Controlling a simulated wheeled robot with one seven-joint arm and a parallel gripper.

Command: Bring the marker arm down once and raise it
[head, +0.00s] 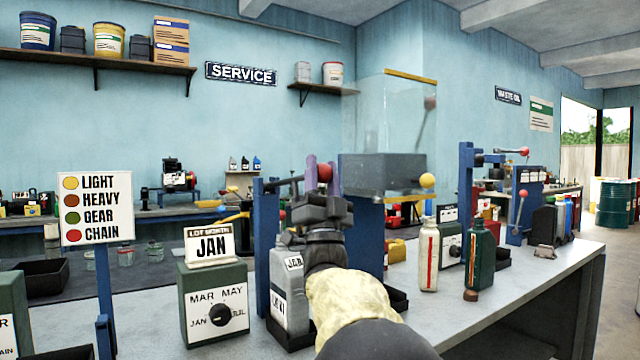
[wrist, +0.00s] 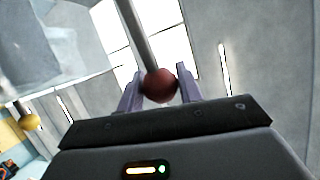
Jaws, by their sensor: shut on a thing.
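The marker arm is a dark lever (head: 287,185) that runs from the top of a blue post (head: 266,235) to a red ball knob (head: 325,173). My gripper (head: 322,175) is shut on the red knob, which also shows between the fingers in the wrist view (wrist: 159,86). The lever is about level, its knob end slightly higher. A grey jug (head: 288,275) with a JAN label stands beneath the lever. My gripper and arm hide part of the jug and the lever's underside.
A green month-dial box (head: 214,300) with a JAN card (head: 208,245) stands left of the post. A tank stand with a yellow-knobbed lever (head: 427,181) is to the right. A cream bottle (head: 429,255) and a green bottle (head: 480,262) stand on the bench (head: 530,275).

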